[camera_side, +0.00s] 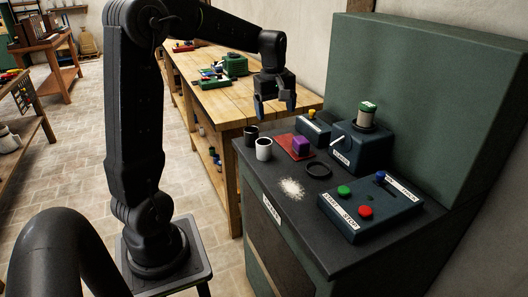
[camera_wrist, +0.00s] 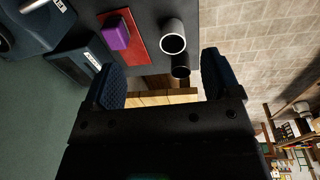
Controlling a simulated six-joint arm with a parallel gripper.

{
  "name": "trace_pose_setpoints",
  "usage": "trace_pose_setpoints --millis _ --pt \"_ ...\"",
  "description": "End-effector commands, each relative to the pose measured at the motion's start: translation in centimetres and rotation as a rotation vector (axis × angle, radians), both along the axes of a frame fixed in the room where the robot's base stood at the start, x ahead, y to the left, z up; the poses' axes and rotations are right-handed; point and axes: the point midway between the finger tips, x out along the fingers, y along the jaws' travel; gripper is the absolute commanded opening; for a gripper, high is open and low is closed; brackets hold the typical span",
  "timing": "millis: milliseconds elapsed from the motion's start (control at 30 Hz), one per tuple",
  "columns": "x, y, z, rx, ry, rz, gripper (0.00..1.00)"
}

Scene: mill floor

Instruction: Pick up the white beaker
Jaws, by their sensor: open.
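The white beaker (camera_side: 264,149) stands upright on the dark machine top, near its left edge, with a dark inside. It also shows in the wrist view (camera_wrist: 173,42), seen from above. A black beaker (camera_side: 251,135) stands close behind it and shows in the wrist view (camera_wrist: 181,72) nearer my fingers. My gripper (camera_side: 274,106) is open and empty, pointing down above and behind the beakers. In the wrist view my two fingers (camera_wrist: 160,75) are spread wide, and the white beaker lies beyond the space between them.
A red mat (camera_side: 293,147) with a purple block (camera_side: 300,143) lies right of the beakers. A dark ring (camera_side: 318,170), white powder (camera_side: 291,188) and a button box (camera_side: 368,212) are on the machine top (camera_side: 262,177). Blue-grey housings stand behind. A wooden workbench (camera_side: 222,103) adjoins at left.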

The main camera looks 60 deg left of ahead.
Motion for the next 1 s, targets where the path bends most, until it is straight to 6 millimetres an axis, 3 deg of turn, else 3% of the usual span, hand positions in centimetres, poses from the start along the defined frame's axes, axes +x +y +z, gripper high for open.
trace_pose_setpoints --millis 33,100,300,467,700,1000 --pt "0.4 2.4 -1.1 -0.022 0.024 0.102 0.83" --pt "0.7 4.7 -2.2 -0.042 0.044 0.215 0.83" --pt "0.8 7.9 -3.9 -0.069 0.073 0.377 0.83" --pt "0.7 8.0 -6.0 -0.071 0.078 0.389 0.83" --pt "0.7 8.0 -10.6 -0.072 0.078 0.385 0.83" --pt "0.7 8.0 -13.0 -0.07 0.075 0.384 0.83"
